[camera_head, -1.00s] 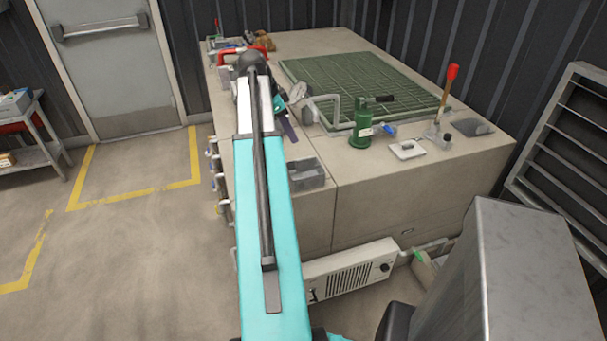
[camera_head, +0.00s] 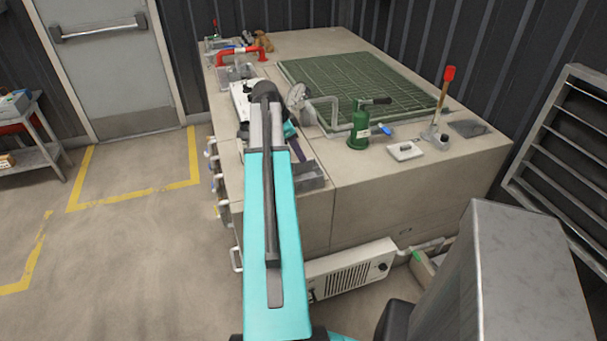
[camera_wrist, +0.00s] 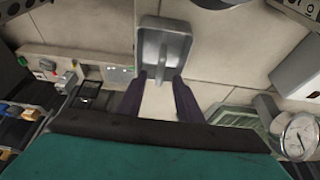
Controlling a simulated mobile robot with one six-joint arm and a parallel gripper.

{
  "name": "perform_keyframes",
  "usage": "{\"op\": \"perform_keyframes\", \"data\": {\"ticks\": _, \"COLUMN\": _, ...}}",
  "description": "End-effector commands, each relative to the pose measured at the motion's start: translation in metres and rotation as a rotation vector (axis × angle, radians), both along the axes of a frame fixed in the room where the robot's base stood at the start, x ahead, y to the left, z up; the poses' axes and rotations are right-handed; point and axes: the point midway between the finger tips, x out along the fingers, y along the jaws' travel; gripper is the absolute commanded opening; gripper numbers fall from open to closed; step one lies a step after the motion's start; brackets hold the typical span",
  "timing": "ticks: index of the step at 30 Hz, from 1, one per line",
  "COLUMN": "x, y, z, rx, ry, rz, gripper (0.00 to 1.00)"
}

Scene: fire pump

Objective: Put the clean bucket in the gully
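A small grey open-topped container (camera_head: 309,176), which may be the clean bucket, sits at the front edge of the worktop. It also shows at the top centre of the wrist view (camera_wrist: 163,48). My gripper (camera_head: 298,151) is close behind it, with dark purple fingers. In the wrist view my gripper (camera_wrist: 160,82) has its fingers apart, with the container's near end at the gap between the tips. I cannot tell whether they touch it. A green gridded panel (camera_head: 350,85) is set in the worktop; I cannot tell which thing is the gully.
A round gauge (camera_head: 298,96), grey pipe, green hand pump (camera_head: 359,131) and white block (camera_head: 404,151) stand right of my arm. A red-handled lever (camera_head: 442,95) is farther right. A red arched handle (camera_head: 243,52) is at the back left.

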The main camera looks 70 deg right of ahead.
Motion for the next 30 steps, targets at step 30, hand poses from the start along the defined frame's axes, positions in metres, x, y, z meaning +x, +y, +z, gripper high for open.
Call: {"op": "perform_keyframes", "data": {"ticks": 30, "x": -0.013, "y": -0.011, "z": -0.04, "rx": 0.002, "ry": 0.0, "rz": 0.001, "gripper": 0.33}}
